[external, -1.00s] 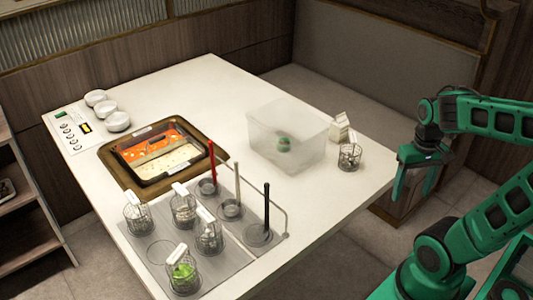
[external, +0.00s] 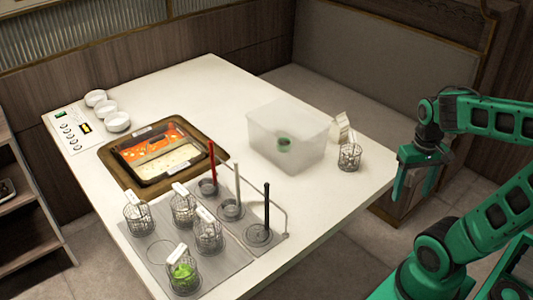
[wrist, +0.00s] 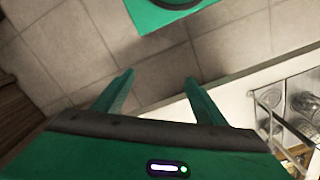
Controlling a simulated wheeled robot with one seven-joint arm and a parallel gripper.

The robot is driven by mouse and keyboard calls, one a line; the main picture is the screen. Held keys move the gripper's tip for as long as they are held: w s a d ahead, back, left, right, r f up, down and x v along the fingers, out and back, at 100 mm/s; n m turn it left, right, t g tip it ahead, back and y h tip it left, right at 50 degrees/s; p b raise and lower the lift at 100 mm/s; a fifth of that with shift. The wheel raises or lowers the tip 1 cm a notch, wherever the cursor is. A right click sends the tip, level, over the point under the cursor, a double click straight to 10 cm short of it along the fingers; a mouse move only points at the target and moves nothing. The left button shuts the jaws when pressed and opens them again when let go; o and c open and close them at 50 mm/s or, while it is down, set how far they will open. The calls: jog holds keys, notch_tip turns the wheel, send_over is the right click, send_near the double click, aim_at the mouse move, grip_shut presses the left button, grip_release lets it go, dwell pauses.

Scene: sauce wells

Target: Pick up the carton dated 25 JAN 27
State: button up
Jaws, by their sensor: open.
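A small whitish carton (external: 339,131) stands on the white table behind a wire basket, near the right edge in the external view. Any date on it is too small to read. My gripper (external: 409,190) hangs to the right of the table, off its edge, fingers pointing down and apart. In the wrist view my gripper (wrist: 158,82) is open with only floor tiles and the table edge around its fingers. Nothing is between the fingers.
A translucent bin (external: 287,130) with a dark green round thing stands left of the carton. A wire basket (external: 349,157) stands right in front of it. A sauce-well tray (external: 165,160), several baskets and upright handles occupy the left and front. The table's front right is clear.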

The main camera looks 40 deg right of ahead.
jog(key=s+r, duration=0.2)
notch_tip(320, 180, up, 3)
jog(key=n+t+h, duration=0.1)
jog(key=n+t, duration=0.5)
jog(key=t, duration=0.8)
send_over(345, 113)
jog(key=s, duration=0.6)
jog(key=w+f, duration=0.1)
jog(key=f, duration=0.3)
jog(key=w+f, duration=0.2)
jog(key=f, duration=0.3)
jog(key=w+f, duration=0.2)
jog(key=f, duration=0.3)
jog(key=shift+w+f, duration=0.1)
jog(key=shift+w, duration=0.05)
jog(key=x, duration=0.4)
jog(key=shift+f, duration=0.35)
jog(key=shift+w+f, duration=0.2)
jog(key=shift+w, duration=0.25)
